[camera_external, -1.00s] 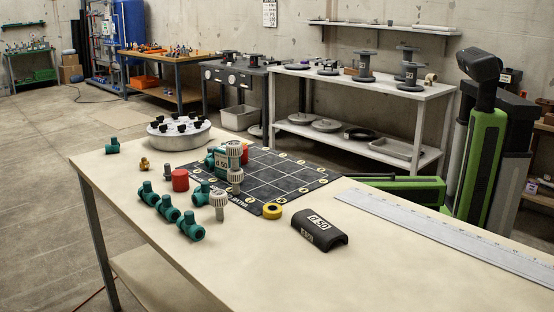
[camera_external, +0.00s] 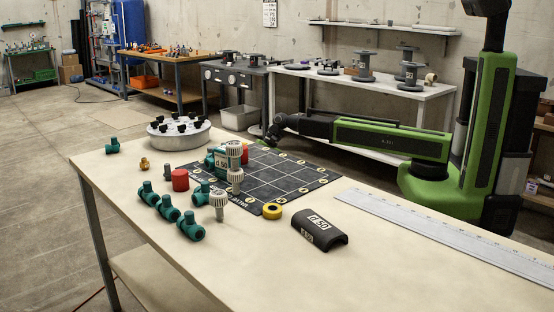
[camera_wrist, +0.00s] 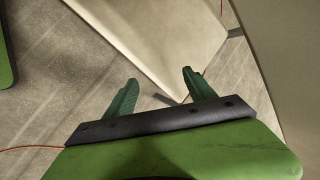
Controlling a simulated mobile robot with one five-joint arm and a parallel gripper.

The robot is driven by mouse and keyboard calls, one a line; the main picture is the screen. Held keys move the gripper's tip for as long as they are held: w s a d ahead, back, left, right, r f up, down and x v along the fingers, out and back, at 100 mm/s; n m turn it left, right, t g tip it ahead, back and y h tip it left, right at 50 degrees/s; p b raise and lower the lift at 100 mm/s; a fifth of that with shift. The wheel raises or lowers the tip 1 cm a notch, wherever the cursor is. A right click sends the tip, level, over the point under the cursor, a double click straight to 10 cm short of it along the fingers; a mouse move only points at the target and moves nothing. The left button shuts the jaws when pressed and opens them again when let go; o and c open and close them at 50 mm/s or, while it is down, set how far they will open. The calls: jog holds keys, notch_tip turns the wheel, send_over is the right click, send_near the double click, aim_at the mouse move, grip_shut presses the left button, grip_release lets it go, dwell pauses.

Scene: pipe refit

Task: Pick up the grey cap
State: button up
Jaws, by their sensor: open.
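A grey ribbed cap-like piece (camera_external: 218,199) stands upright on the bench, left of the black grid mat (camera_external: 290,183). Similar pale grey ribbed pieces stand at the mat's left part, one (camera_external: 234,148) on a green fitting and one (camera_external: 236,175) in front of it. I cannot tell which is the grey cap. My gripper (camera_external: 275,132) is at the end of the outstretched arm, above the bench's far side beyond the mat, apart from these pieces. In the wrist view its green fingers (camera_wrist: 160,92) are spread with nothing between them; no cap shows there.
Green fittings (camera_external: 168,208), a red cylinder (camera_external: 180,180), a yellow ring (camera_external: 272,212), a black half-shell (camera_external: 320,230) and a steel ruler (camera_external: 440,232) lie on the bench. A round silver tray (camera_external: 178,136) stands at the far left.

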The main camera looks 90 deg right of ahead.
jog(key=w+d+r+m+t+p, duration=0.1)
jog(key=w+d+r+m+p, duration=0.25)
jog(key=d+r+p, duration=0.65)
notch_tip(320, 180, up, 25)
jog(key=n+g+h+p, duration=0.5)
jog(key=n+p, duration=0.5)
jog(key=p, duration=1.6)
send_over(212, 147)
jog(key=g+y, duration=0.1)
jog(key=f+b, duration=1.2)
jog(key=b, duration=0.1)
jog(key=shift+w+d+f, duration=0.2)
jog(key=shift+f, duration=0.1)
jog(key=shift+r, duration=0.1)
jog(key=f+b, duration=0.5)
jog(key=shift+s+d+f, duration=0.15)
jog(key=shift+s+f, duration=0.05)
jog(key=shift+r, duration=0.2)
grip_shut()
